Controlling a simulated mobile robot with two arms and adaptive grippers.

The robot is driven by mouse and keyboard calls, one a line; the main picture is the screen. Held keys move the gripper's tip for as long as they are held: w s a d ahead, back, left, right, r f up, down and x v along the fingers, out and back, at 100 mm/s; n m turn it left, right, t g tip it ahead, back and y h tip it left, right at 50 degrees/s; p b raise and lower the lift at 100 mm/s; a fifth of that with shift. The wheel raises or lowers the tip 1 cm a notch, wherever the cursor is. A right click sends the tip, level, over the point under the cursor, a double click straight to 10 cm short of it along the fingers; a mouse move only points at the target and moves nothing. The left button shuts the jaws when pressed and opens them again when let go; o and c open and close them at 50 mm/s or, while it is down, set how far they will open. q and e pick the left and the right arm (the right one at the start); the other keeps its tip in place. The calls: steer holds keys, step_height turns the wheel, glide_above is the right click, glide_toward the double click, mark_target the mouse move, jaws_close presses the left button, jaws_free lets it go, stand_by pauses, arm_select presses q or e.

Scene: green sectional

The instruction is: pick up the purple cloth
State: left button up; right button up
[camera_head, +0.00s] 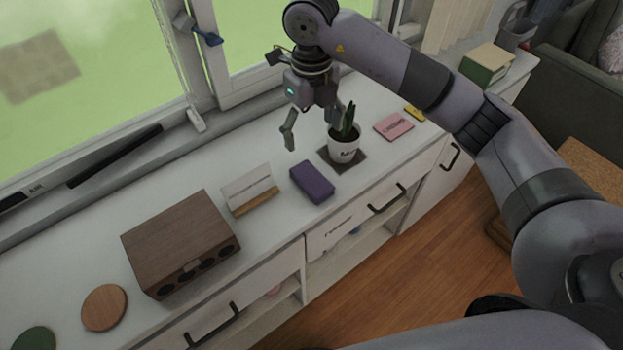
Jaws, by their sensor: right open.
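The purple cloth (312,182) is a small folded block lying on the white cabinet top (285,225), near its front edge. My right gripper (311,143) hangs from the arm that comes in from the right. It is open and empty, above and behind the cloth, apart from it. One finger shows clear to the left; the other is partly lost against the potted plant (344,140). My left gripper is not in view.
The plant stands on a dark mat (358,160), close right of the cloth. A card on a wooden stand (250,190) and a brown wooden box (180,242) are to the left. A pink card (394,125) lies farther right. A window (100,80) runs behind.

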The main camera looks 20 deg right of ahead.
steer(key=p, duration=0.3)
glide_above(311, 178)
step_height(311, 178, down, 10)
steer(key=shift+w+d+r, duration=0.1)
steer(key=shift+f, duration=0.3)
steer(key=f+p, duration=0.2)
steer(key=f, duration=0.2)
steer(key=shift+s+f+p, duration=0.2)
steer(key=shift+p, duration=0.2)
steer(key=shift+f, duration=0.2)
steer(key=shift+w, duration=0.1)
steer(key=shift+c, duration=0.6)
steer(key=c, duration=1)
steer(key=shift+r, duration=0.1)
steer(key=shift+c, duration=0.2)
